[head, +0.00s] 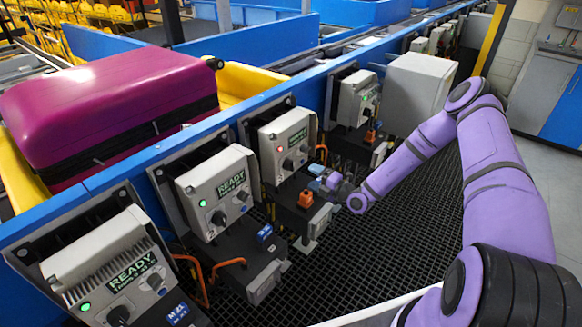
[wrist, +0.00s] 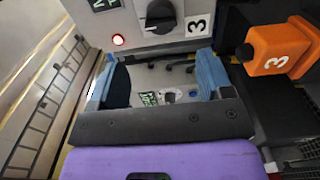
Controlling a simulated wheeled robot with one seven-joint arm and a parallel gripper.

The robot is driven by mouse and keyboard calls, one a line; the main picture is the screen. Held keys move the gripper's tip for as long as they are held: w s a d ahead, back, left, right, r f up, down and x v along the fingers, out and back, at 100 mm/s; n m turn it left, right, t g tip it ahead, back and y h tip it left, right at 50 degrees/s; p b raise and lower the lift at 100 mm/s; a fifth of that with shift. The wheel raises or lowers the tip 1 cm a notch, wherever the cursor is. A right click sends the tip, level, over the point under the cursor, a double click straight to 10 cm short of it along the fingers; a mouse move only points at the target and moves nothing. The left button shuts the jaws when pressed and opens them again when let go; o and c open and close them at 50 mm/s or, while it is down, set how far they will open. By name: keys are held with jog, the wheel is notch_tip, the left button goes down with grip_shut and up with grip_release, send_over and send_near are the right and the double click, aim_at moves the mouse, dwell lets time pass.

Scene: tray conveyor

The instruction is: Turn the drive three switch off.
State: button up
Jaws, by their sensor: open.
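The drive three box (head: 285,150) is a pale grey panel with a red lamp and dark knobs. In the wrist view, the black rotary switch (wrist: 161,15) sits at the top, between a lit red lamp (wrist: 119,40) and a plate marked 3 (wrist: 198,22). A thin pale mark shows on the switch's left side. My gripper (head: 326,182) is in front of the box's lower right in the head view. In the wrist view my gripper (wrist: 157,78) has its blue fingers wide apart, with nothing held between them. The switch lies beyond the fingers, apart from them.
An orange block marked 3 (wrist: 283,48) stands right of my fingers. Neighbouring boxes (head: 215,190) with green lamps line the blue conveyor edge. A magenta suitcase (head: 105,105) lies in a yellow tray (head: 20,170). Dark grating (head: 365,245) lies below my arm.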

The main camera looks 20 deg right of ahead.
aim_at(291, 166)
jog(key=x, duration=1)
jog(key=shift+w+a, duration=0.15)
jog(key=shift+w, duration=0.15)
jog(key=shift+c, duration=0.2)
jog(key=c, duration=0.9)
